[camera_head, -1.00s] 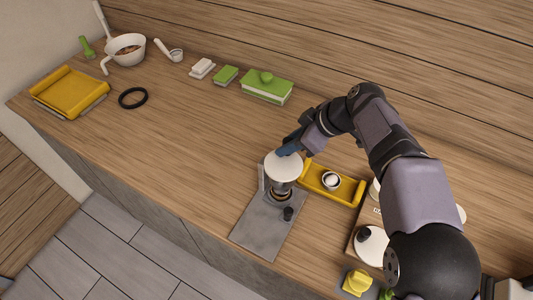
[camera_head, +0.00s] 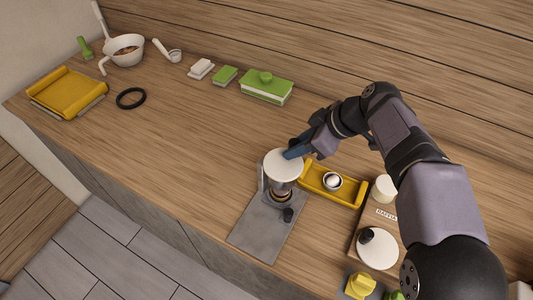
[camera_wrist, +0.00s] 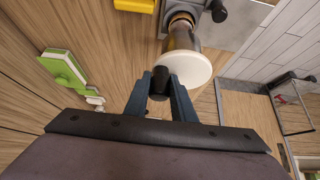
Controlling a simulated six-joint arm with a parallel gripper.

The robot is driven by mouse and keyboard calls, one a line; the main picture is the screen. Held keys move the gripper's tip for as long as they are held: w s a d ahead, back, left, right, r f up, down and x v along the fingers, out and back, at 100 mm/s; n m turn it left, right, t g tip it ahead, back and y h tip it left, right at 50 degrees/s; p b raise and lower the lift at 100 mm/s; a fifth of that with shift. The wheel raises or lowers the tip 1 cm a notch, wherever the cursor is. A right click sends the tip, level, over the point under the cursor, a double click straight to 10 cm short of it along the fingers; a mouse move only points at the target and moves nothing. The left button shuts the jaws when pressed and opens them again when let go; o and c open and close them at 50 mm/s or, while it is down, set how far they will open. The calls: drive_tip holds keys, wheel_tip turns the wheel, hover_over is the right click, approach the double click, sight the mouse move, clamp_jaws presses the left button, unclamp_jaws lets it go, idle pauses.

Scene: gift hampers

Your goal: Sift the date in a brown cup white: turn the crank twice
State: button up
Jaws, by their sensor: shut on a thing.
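A sifter with a round white top (camera_head: 284,164) and a clear or metallic body stands on a grey base plate (camera_head: 256,232). The white top also shows in the wrist view (camera_wrist: 192,72). A brown ring, perhaps the rim of the brown cup (camera_head: 281,195), shows low under the body; its contents are hidden. A dark knob (camera_head: 288,214) sits on the base's front part. My gripper (camera_head: 291,153) is at the far edge of the white top. In the wrist view its blue fingers (camera_wrist: 160,88) are shut on a black crank knob (camera_wrist: 160,76) beside the top.
A yellow tray (camera_head: 347,193) with a small white and dark round item stands close right of the sifter. A wooden board (camera_head: 354,243) with white pieces lies further right. Green and white boxes (camera_head: 265,90) stand at the back. The counter's left middle is clear.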

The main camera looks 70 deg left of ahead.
drive_tip(key=shift+s+d+f, duration=0.1)
drive_tip(key=shift+d, duration=0.15)
